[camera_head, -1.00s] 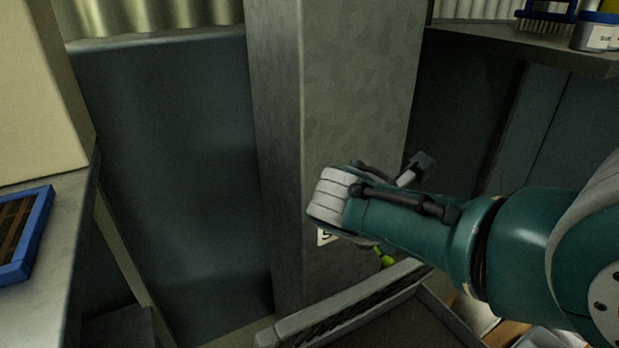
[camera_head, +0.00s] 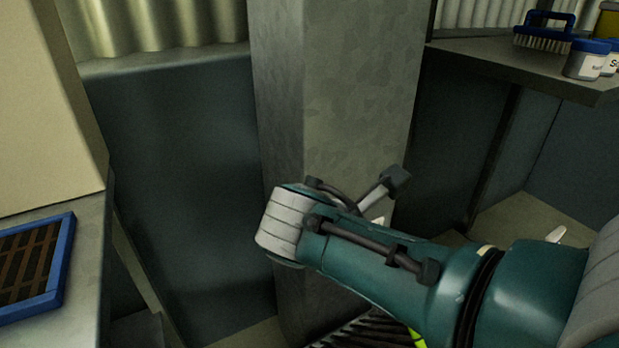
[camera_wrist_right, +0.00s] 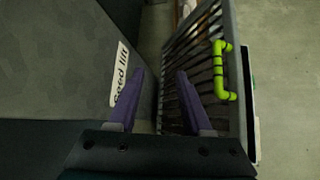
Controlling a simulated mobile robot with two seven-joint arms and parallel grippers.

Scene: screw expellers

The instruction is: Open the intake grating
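The intake grating (camera_wrist_right: 200,60), dark slats in a grey frame, fills the middle right of the right wrist view. Its bright green handle (camera_wrist_right: 222,70) stands on the frame side at the right. My right gripper (camera_wrist_right: 160,75) is open, with two purple fingers apart and nothing between them. The handle lies to the right of both fingers, untouched. In the head view, slats of the grating (camera_head: 368,331) show at the bottom edge, and a bit of the green handle (camera_head: 417,339) shows below my right arm, which hides the fingers. My left gripper is out of view.
A grey column (camera_wrist_right: 60,60) with a white label (camera_wrist_right: 120,72) stands close left of the right gripper. A shelf (camera_head: 500,65) with a brush (camera_head: 543,32) and jars is at the upper right. A blue-framed filter (camera_head: 35,262) lies on the left bench. Floor (camera_wrist_right: 285,80) is clear beyond the grating.

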